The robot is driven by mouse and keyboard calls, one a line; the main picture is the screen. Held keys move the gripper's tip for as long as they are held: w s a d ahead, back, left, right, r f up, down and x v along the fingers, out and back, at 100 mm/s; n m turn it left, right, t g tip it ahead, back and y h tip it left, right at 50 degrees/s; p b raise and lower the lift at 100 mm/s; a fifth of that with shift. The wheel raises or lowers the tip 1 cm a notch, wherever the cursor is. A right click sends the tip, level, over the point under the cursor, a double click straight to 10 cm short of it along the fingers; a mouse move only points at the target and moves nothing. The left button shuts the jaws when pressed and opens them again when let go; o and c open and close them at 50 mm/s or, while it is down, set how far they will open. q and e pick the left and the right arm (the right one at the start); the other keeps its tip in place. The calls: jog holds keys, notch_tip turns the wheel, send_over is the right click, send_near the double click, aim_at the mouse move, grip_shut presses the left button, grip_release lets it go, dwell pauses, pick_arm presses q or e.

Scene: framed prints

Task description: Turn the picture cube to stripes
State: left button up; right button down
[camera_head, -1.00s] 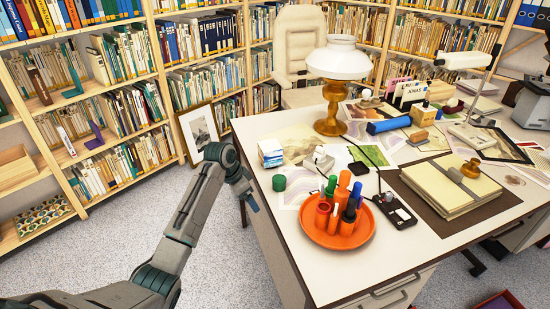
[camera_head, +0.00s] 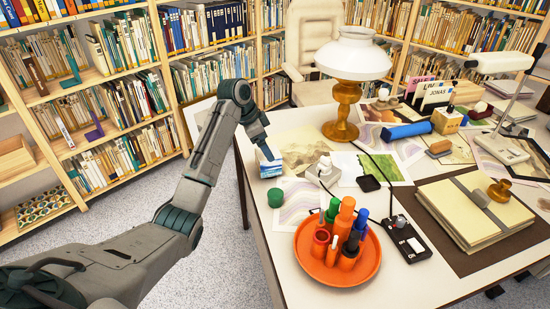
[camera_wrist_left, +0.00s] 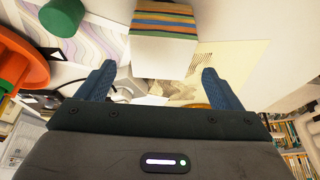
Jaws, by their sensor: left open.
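The picture cube (camera_head: 270,168) stands near the left edge of the desk (camera_head: 262,225). In the head view a blue-and-white picture shows on its near side, and my gripper hides part of its top. In the left wrist view the cube (camera_wrist_left: 163,22) shows one face with coloured stripes and one plain whitish face. My left gripper (camera_head: 264,146) is just above the cube in the head view. In the wrist view its two blue fingers (camera_wrist_left: 160,86) are spread wide, with no object held between them. My right gripper is in neither view.
A green cylinder (camera_head: 275,197) stands close in front of the cube. An orange tray (camera_head: 338,268) with markers is nearer me. A white block-like item (camera_head: 324,172) and a brass lamp (camera_head: 344,112) stand to the right. Bookshelves (camera_head: 120,130) line the left.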

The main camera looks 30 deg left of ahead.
pick_arm(q)
jog(key=x, duration=0.8)
jog(key=shift+c, duration=0.5)
